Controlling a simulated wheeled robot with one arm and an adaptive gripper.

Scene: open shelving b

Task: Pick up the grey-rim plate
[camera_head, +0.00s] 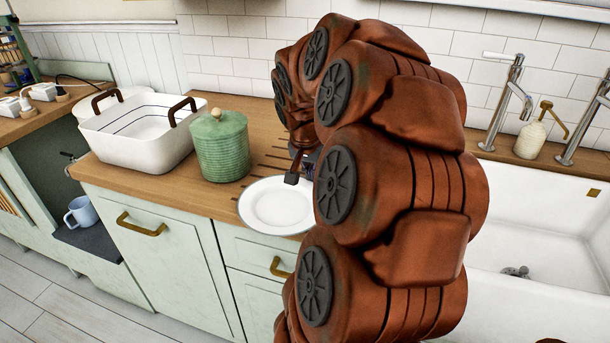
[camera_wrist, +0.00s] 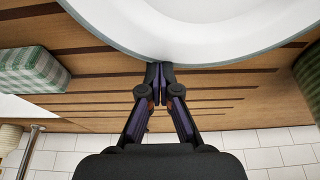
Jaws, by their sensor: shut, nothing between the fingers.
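The grey-rim plate (camera_head: 276,204) is white with a thin grey edge. It lies on the wooden counter, near the front edge, to the left of my arm. In the wrist view the plate (camera_wrist: 190,30) fills the top of the picture, partly cut off by the frame. My gripper (camera_wrist: 160,72) is shut and empty, with its fingertips right by the plate's rim. I cannot tell whether they touch it. In the head view my gripper (camera_head: 292,178) shows at the plate's back edge, and my arm hides part of its surroundings.
A green lidded jar (camera_head: 221,146) stands left of the plate, with a white basin (camera_head: 140,135) beyond it. A white sink (camera_head: 535,215) is at the right. A green checked item (camera_wrist: 32,70) lies on the grooved counter in the wrist view.

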